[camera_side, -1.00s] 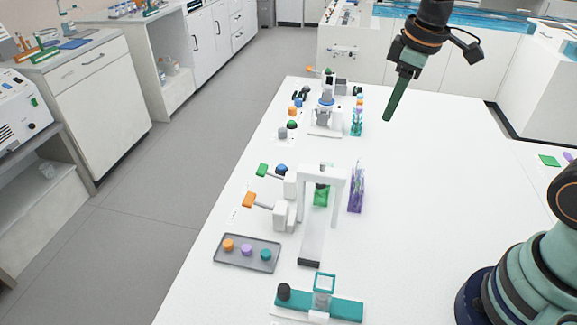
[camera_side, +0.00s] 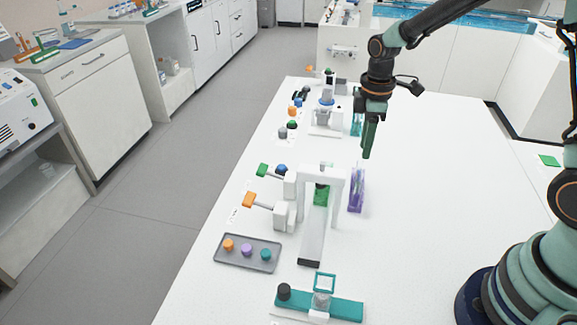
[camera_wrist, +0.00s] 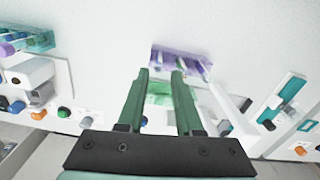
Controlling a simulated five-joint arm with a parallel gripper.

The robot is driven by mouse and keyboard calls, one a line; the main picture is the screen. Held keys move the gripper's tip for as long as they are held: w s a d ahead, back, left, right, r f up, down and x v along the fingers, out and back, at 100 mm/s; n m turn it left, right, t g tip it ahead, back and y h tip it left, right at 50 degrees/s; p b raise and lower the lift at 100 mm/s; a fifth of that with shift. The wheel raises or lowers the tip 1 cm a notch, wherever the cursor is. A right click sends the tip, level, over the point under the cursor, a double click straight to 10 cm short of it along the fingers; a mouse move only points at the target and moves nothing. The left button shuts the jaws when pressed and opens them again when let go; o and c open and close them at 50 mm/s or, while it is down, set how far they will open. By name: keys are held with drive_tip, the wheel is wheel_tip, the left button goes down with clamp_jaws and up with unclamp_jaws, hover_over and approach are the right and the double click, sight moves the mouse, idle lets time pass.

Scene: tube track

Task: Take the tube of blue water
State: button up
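No tube of blue water can be picked out for certain. A purple rack (camera_side: 356,196) stands on the white table right of the white gate; small tubes seem to stand in it, their colours unclear. It also shows in the wrist view (camera_wrist: 172,57), just beyond my fingertips. A teal rack (camera_side: 356,125) stands farther back, partly behind my gripper; in the wrist view it is at upper left (camera_wrist: 38,41), with blue and purple parts. My gripper (camera_side: 367,154) points down above the table, behind the purple rack. In the wrist view its green fingers (camera_wrist: 160,73) are apart, with nothing held.
A white gate (camera_side: 324,172) spans a track with a green block (camera_side: 321,194). Orange and green levers are left of it. A grey tray (camera_side: 247,254) with coloured caps and a teal station (camera_side: 345,308) are at the front. The table's right side is clear.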

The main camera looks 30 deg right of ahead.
sight(361, 161)
drive_tip(key=shift+w+a+f, duration=0.1)
drive_tip(key=shift+f, duration=1.3)
drive_tip(key=shift+w+a+f, duration=0.1)
drive_tip(key=shift+f, duration=1.3)
clamp_jaws()
